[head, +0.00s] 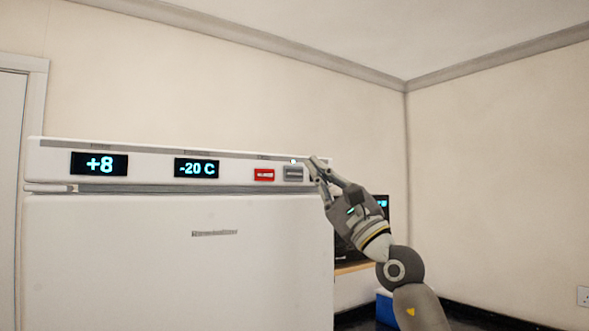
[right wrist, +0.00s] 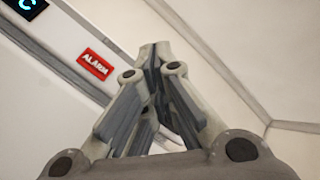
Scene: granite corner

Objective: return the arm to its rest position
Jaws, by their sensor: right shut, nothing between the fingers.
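My right gripper (head: 318,167) is raised at the right end of the control panel of a white freezer (head: 180,260). Its fingers are closed together and hold nothing. In the right wrist view the gripper (right wrist: 155,48) points up with its fingertips together, in front of the panel and wall. In the head view the fingertips overlap the panel's right end, beside a grey button (head: 293,174); I cannot tell whether they touch it. My right arm comes up from the lower right. My left gripper is not in view.
The panel has a "+8" display (head: 99,164), a "-20 C" display (head: 196,169) and a red button (head: 264,175), labelled ALARM in the right wrist view (right wrist: 95,64). A dark device (head: 383,204) and a blue box (head: 385,308) are behind my arm. Bare wall (head: 490,180) is at right.

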